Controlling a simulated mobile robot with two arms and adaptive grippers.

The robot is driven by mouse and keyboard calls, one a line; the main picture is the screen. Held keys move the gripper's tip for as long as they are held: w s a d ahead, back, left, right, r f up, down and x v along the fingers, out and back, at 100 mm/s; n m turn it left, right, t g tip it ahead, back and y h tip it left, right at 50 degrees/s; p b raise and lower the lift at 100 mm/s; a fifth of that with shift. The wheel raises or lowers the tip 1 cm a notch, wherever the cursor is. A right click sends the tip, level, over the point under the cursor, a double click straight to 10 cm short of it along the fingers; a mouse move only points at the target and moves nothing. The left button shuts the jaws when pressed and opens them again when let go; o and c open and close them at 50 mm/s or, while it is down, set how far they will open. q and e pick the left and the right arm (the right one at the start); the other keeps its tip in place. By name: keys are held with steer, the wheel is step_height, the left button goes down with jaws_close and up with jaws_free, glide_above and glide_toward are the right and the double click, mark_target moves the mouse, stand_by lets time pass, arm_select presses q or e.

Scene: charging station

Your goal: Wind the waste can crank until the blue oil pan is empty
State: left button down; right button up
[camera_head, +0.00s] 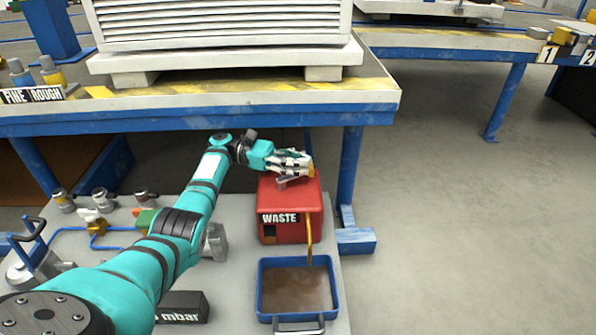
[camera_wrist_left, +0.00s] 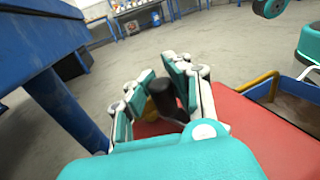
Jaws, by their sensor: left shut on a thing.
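The red waste can (camera_head: 290,217), labelled WASTE, stands on the grey platform under the table edge. Its top also shows in the left wrist view (camera_wrist_left: 262,140). My left gripper (camera_head: 309,169) is above the can's top, shut on the crank. The crank's dark handle (camera_wrist_left: 163,98) stands between the fingers in the left wrist view. The crank's grey arm (camera_head: 288,181) lies under the fingers. The blue oil pan (camera_head: 262,290) stands in front of the can and holds brown liquid (camera_head: 298,288). A yellow pipe (camera_head: 309,240) runs from the can down to the pan. My right gripper is not in view.
A blue-edged table (camera_head: 240,109) with a large white louvred unit (camera_head: 215,22) is above and behind the can. A blue table leg (camera_head: 349,170) stands close to the can's right. A black mbar box (camera_head: 183,307) lies left of the pan. Floor at right is clear.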

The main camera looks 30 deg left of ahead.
arm_select(q)
steer(key=shift+s+d+f+m+g+b, duration=0.15)
steer(key=shift+m+g+b, duration=0.25)
steer(key=shift+g+b, duration=0.25)
steer(key=shift+s+d+f+m+g+b, duration=0.15)
steer(key=shift+m+g+b, duration=0.25)
steer(key=shift+g+b, duration=0.2)
steer(key=shift+s+r+m+g+b, duration=0.15)
steer(key=shift+m+g+b, duration=0.15)
steer(key=shift+g+b, duration=0.15)
steer(key=c, duration=1.2)
jaws_free()
steer(key=shift+a, duration=0.15)
steer(key=shift+o, duration=0.5)
steer(key=shift+r, duration=0.1)
